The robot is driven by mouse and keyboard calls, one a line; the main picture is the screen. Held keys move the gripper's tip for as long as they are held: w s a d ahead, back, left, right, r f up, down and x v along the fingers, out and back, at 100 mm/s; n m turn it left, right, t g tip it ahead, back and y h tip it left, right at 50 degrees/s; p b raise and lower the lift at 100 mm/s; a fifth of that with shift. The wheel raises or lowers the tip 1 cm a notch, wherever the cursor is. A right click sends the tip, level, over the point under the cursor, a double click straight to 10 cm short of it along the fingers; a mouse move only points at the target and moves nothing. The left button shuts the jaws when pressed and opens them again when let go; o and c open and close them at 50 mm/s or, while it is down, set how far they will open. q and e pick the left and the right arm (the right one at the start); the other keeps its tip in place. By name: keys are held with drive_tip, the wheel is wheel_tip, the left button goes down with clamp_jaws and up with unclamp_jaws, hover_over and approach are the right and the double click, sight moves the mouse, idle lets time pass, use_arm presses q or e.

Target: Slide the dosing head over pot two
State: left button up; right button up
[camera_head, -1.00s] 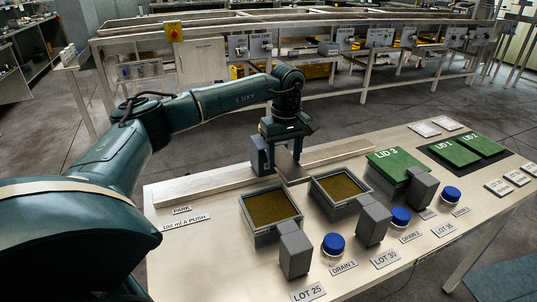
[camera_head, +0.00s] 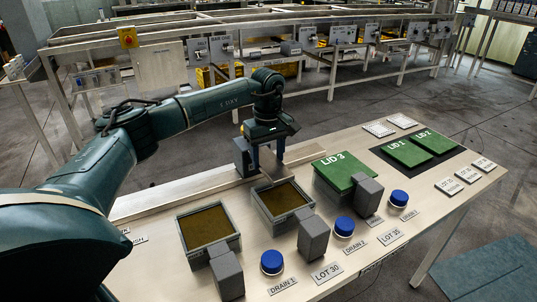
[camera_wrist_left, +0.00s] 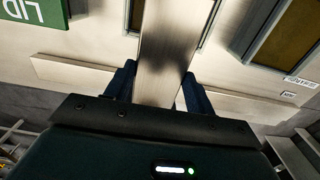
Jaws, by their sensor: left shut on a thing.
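The dosing head is a grey block (camera_head: 243,158) with a flat metal plate (camera_head: 272,175), on the rail (camera_head: 190,195) behind the pots. My left gripper (camera_head: 267,156) is shut on it, fingers on both sides of the plate. The wrist view shows the plate (camera_wrist_left: 168,45) between the fingers. Pot two (camera_head: 285,202), a grey square pot with brown content, is the middle one. The plate points at its back edge. In the wrist view the plate covers most of pot two; its edges show on both sides. My right gripper is not in view.
Pot one (camera_head: 210,225) stands left of pot two. A third pot carries the green LID 3 (camera_head: 340,170) at right. Grey blocks (camera_head: 313,238) and blue-capped containers (camera_head: 272,262) line the front. Two more green lids (camera_head: 408,152) lie on a dark mat.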

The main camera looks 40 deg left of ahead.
use_arm(q)
drive_tip(key=o, duration=1.4)
wheel_tip(320, 180, up, 13)
drive_tip(key=shift+r, duration=0.15)
